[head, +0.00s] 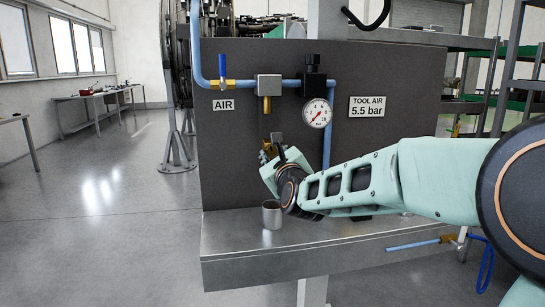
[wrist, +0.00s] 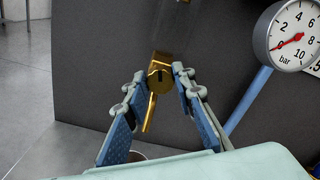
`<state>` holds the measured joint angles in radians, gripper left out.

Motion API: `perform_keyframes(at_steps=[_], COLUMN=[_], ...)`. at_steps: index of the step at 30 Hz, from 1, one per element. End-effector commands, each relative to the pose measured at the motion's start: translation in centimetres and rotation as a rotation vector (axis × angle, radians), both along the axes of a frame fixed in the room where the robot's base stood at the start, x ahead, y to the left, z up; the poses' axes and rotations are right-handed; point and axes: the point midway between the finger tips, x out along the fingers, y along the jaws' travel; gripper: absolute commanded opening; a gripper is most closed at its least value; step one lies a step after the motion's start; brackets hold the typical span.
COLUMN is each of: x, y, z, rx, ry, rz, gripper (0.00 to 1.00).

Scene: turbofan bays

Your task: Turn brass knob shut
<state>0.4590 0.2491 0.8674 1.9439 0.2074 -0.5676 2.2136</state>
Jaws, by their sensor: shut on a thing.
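The brass knob (wrist: 159,79) shows in the wrist view against the dark panel, with a dark slot in its face and a thin brass stem (wrist: 149,115) running down from it. My gripper (wrist: 158,74) has its two blue-padded fingers on either side of the knob and is shut on it. In the head view my gripper (head: 280,163) is at the lower part of the panel, and brass parts (head: 267,152) show just beside it. My fingers and wrist partly hide the knob there.
A pressure gauge (head: 318,113) is above right; its red needle lies near 0 in the wrist view. A blue-handled valve (head: 222,62) and a regulator (head: 268,86) sit on the blue pipe. A metal cup (head: 272,214) stands on the shelf (head: 235,240) below my wrist.

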Motion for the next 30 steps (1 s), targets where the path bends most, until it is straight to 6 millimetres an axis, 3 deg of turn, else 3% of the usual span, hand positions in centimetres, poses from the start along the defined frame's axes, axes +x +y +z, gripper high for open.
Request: perform_keyframes(at_steps=[13,30], x=[0.04,0.03], y=[-0.12,-0.06], z=[-0.06,0.02], rx=[0.275,0.342], ry=[0.08,0.098], rz=[0.0,0.0], gripper=[0.0,0.0])
